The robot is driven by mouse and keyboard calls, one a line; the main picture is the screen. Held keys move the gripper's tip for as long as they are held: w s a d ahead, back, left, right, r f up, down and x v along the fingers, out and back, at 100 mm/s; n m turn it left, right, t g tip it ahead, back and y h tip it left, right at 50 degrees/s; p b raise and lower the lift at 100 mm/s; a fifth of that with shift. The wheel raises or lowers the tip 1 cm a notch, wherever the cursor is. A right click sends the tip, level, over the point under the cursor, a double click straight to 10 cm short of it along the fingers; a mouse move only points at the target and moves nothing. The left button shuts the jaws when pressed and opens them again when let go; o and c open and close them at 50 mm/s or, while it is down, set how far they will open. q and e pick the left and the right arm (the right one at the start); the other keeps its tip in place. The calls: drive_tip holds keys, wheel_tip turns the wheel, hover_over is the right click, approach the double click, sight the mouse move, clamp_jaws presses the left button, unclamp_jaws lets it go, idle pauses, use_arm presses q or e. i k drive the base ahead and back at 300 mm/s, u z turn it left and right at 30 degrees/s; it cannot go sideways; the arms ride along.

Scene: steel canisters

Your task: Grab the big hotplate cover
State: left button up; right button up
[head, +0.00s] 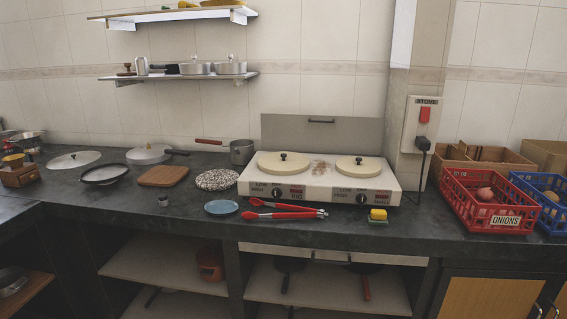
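The hotplate (317,196) is a white two-burner unit on the dark counter, with a raised grey back panel. Two round cream covers with dark knobs lie on it. The big hotplate cover (270,167) is the left one and looks a little wider. The smaller cover (372,172) is on the right burner. A brownish stain shows between them. Neither of my grippers is in view.
Red tongs (285,211), a blue plate (221,207) and a yellow sponge (378,214) lie in front of the hotplate. A red-handled pot (241,152) and a speckled plate (217,180) stand left of it. A red crate (490,207) stands right.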

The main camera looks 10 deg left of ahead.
sight(281, 163)
drive_tip(key=u, duration=0.5)
drive_tip(key=i, duration=0.65)
drive_tip(key=u, duration=0.5)
